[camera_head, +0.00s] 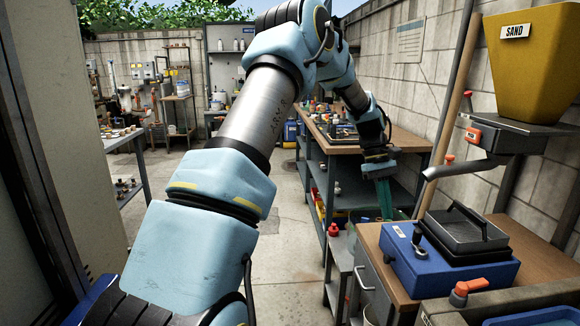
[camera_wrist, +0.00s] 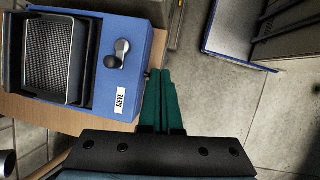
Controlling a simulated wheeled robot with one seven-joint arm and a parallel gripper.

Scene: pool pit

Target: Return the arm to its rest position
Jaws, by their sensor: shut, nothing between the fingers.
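My arm, light blue and grey, rises from the lower left of the head view, bends at the top and reaches down on the right. My gripper (camera_head: 385,198) has long green fingers that hang pointing down beside the near bench (camera_head: 545,262). In the wrist view the two green fingers (camera_wrist: 163,100) lie together, shut, with nothing between them. They are beside the right edge of the blue sieve box (camera_wrist: 135,85), in front of the floor as this camera sees it.
The blue sieve box (camera_head: 450,262) with its dark tray stands on the near bench. A yellow sand hopper (camera_head: 532,62) hangs above at the right. A long workbench (camera_head: 400,140) with shelves runs behind the gripper. The concrete floor (camera_head: 290,245) in the middle is clear.

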